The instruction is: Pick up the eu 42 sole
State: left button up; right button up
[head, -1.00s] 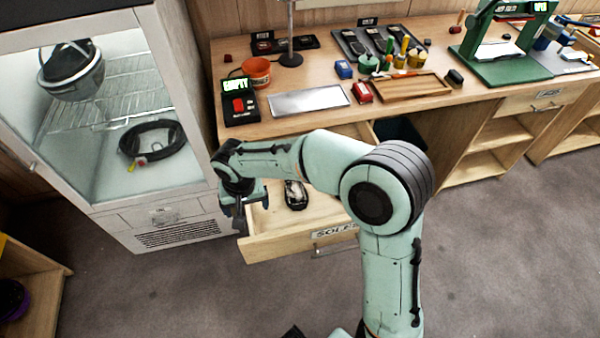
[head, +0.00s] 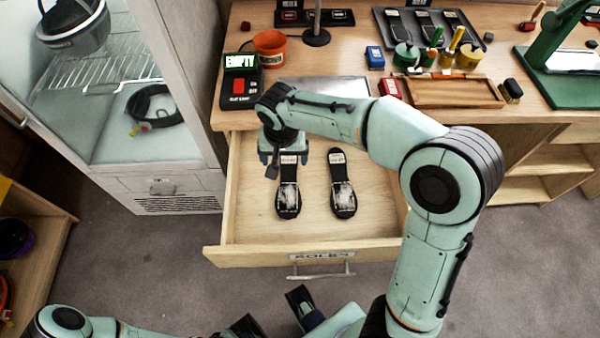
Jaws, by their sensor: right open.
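Two black soles with pale labels and worn whitish patches lie side by side in the open drawer: a left sole (head: 288,197) and a right sole (head: 343,190). Their labels are too small to read, so I cannot tell which is EU 42. My right gripper (head: 285,160) is open and points down over the labelled top end of the left sole, partly covering it. I cannot tell its height above the sole. My left arm lies low at the bottom edge, with dark parts of its gripper (head: 300,308) showing in front of the drawer.
The open drawer (head: 240,225) has a label and handle on its front, and its floor around the soles is bare. The bench top (head: 350,42) above holds an "EMPTY" display box (head: 241,82), an orange pot (head: 271,48) and a wooden tray (head: 455,92). A glass-front cabinet (head: 180,100) stands left.

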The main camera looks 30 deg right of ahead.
jog(key=d, duration=0.1)
jog(key=b, duration=0.2)
send_over(288, 180)
jog(key=f, duration=0.8)
jog(key=shift+s+d, duration=0.2)
jog(key=shift+a+f+b, duration=0.2)
jog(key=shift+f+b, duration=0.15)
jog(key=shift+f, duration=2.4)
jog(key=c, duration=1.2)
pick_arm(q)
jog(key=shift+w+d+f, duration=0.25)
jog(key=shift+d+f, duration=0.05)
jog(key=shift+f, duration=0.3)
jog(key=shift+w+d+f, duration=0.25)
jog(key=shift+f, duration=0.3)
pick_arm(e)
jog(key=shift+r, duration=0.1)
jog(key=shift+c, duration=0.3)
jog(key=shift+r, duration=0.1)
